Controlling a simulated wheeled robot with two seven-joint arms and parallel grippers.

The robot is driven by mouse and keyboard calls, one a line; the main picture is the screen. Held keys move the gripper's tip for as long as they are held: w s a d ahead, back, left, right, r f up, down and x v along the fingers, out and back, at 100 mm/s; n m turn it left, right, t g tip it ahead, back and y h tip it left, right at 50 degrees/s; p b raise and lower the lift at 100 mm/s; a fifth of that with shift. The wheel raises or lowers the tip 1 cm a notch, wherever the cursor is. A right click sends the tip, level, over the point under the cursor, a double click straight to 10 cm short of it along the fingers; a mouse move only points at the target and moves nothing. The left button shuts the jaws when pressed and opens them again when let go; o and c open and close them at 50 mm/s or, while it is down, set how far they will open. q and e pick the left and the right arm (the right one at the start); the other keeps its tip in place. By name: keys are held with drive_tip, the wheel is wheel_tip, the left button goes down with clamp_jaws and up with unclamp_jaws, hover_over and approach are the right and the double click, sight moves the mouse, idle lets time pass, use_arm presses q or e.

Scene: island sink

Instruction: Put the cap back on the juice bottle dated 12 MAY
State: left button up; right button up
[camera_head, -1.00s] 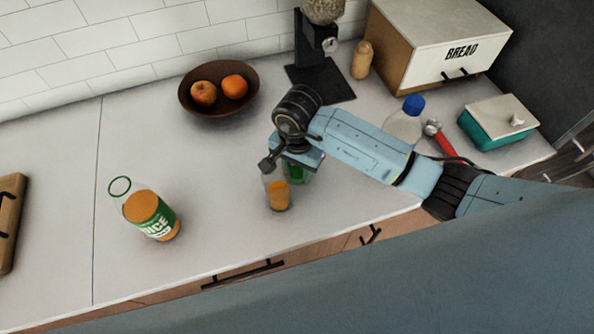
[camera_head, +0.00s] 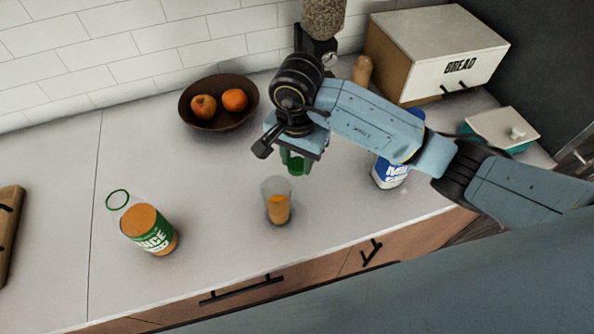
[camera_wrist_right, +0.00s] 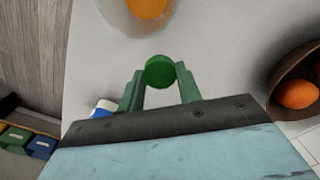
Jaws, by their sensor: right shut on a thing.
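The juice bottle (camera_head: 148,228) stands on the counter at the left of the head view. It is clear, with orange juice, a green and white label and an open neck ringed in green. No date can be read on it. My right gripper (camera_head: 295,166) is above the counter, to the right of the bottle and apart from it. In the wrist view its green fingers (camera_wrist_right: 160,88) are shut on a round green cap (camera_wrist_right: 159,72). In the head view the cap cannot be told apart from the green fingers. My left gripper is out of view.
A glass of juice (camera_head: 278,208) stands just below my right gripper. A fruit bowl (camera_head: 222,122) is behind, and a milk bottle (camera_head: 388,176) stands partly hidden under my right arm. A bread box (camera_head: 440,50) is at the back right. Counter between glass and juice bottle is clear.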

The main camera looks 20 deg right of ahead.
drive_tip(key=shift+r, duration=0.6)
drive_tip(key=shift+d+f+b, duration=0.1)
drive_tip(key=shift+d+b, duration=0.1)
drive_tip(key=shift+b, duration=0.1)
drive_tip(key=w+d+r+n+b, duration=0.1)
drive_tip(key=d+n+b, duration=0.6)
drive_tip(key=d+n, duration=0.1)
drive_tip(key=shift+w+d+n, duration=0.25)
drive_tip(key=shift+n, duration=0.15)
